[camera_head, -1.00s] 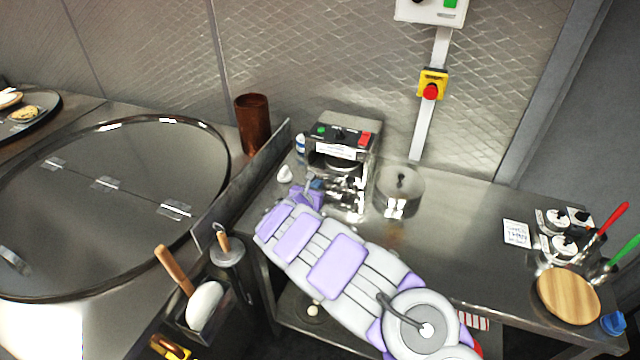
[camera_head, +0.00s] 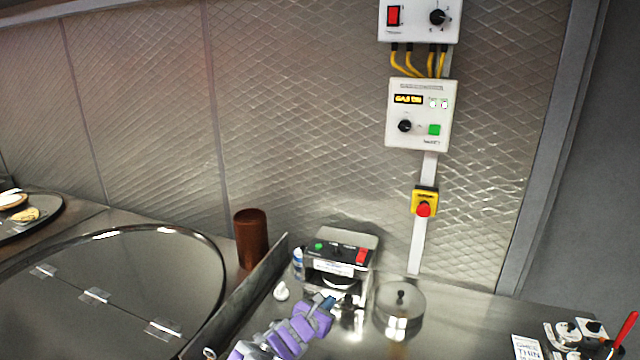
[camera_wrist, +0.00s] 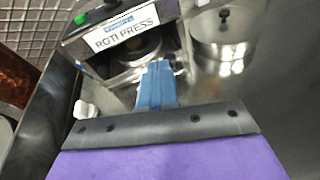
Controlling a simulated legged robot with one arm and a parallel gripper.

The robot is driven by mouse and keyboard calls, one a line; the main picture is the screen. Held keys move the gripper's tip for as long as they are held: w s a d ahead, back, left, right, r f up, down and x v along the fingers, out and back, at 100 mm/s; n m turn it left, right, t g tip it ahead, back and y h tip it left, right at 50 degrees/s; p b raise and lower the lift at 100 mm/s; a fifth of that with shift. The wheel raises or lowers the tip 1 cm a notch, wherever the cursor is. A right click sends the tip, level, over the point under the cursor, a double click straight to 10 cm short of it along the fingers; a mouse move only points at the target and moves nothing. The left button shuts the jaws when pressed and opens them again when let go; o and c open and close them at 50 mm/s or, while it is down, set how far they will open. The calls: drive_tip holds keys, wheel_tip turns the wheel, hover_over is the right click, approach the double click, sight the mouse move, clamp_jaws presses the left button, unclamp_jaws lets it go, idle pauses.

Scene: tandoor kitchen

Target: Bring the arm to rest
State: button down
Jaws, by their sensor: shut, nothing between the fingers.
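My gripper (camera_head: 328,303) is at the bottom centre of the head view, in front of the roti press (camera_head: 338,262). The purple and grey arm runs down out of the frame. In the wrist view my gripper (camera_wrist: 156,84) shows its blue fingers together with nothing between them, pointing toward the front of the roti press (camera_wrist: 125,32). I cannot tell whether the fingertips touch the press. Most of the arm is below the head view.
A lidded steel pot (camera_head: 399,312) stands right of the press. A small white item (camera_head: 281,291) lies left of it. A metal divider (camera_head: 238,300) and brown cylinder (camera_head: 251,240) stand further left, beside the large round lid (camera_head: 130,285). Control boxes (camera_head: 421,113) hang on the wall.

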drive_tip(key=s+d+r+m+g+h, duration=0.3)
drive_tip(key=s+d+r+m, duration=0.15)
drive_tip(key=d+r, duration=0.35)
drive_tip(key=s+d+r+m+g+h, duration=0.2)
drive_tip(key=s+d+r+m, duration=0.3)
drive_tip(key=d, duration=0.5)
drive_tip(key=s+d+r+m+g, duration=0.4)
drive_tip(key=s+d+m+g, duration=0.1)
drive_tip(key=s+d+m, duration=0.4)
drive_tip(key=s+f+m+g+y, duration=0.2)
drive_tip(key=s+m+g+y, duration=0.3)
drive_tip(key=s, duration=1.1)
drive_tip(key=s+a+f+m+y, duration=0.2)
drive_tip(key=s+a+y, duration=0.1)
drive_tip(key=s+a, duration=0.4)
drive_tip(key=s+a+f+m+y, duration=0.1)
drive_tip(key=s+a+m+y, duration=0.2)
drive_tip(key=s+a, duration=0.4)
drive_tip(key=s+y, duration=0.1)
drive_tip(key=s, duration=0.2)
drive_tip(key=shift+a+f+y, duration=0.3)
drive_tip(key=shift+a+f, duration=0.05)
drive_tip(key=shift+a, duration=0.05)
